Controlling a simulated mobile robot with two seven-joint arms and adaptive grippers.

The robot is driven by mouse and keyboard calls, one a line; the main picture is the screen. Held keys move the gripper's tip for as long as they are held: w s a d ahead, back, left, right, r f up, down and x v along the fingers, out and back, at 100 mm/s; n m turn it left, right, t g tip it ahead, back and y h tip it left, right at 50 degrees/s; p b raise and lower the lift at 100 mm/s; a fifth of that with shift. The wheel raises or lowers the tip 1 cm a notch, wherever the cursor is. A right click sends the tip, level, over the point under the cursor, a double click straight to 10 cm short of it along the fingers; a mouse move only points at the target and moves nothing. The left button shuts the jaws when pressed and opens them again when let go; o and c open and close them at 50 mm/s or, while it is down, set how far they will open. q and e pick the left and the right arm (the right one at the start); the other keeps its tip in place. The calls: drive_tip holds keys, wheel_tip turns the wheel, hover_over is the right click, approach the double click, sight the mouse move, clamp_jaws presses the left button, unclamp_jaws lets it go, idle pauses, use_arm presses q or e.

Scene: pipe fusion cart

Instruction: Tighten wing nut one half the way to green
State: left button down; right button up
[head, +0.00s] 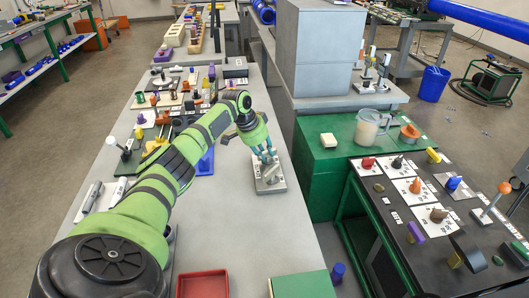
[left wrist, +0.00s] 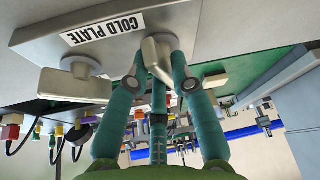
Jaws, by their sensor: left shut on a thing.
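A grey metal block labelled "COLD PLATE" (left wrist: 95,35) carries two pale wing nuts. In the head view, this cold plate (head: 278,187) lies on the grey bench below my left gripper (head: 266,158). My left gripper has teal fingers, which also fill the middle of the left wrist view (left wrist: 158,80). They are closed around one wing nut (left wrist: 157,48), touching its sides. The other wing nut (left wrist: 75,83) is free, to the left in that view. I cannot read which is number one, and no green mark is clear. My right gripper is not in view.
The bench (head: 235,240) is clear around the plate. A red tray (head: 202,284) and a green block (head: 302,285) lie at its near end. Several fixtures and tools crowd its left side. A green cabinet (head: 325,165) stands to the right.

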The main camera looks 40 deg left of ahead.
use_arm(q)
drive_tip(key=shift+d, duration=0.1)
drive_tip(key=c, duration=1.1)
unclamp_jaws()
drive_tip(key=shift+c, duration=0.2)
drive_tip(key=v, duration=1.2)
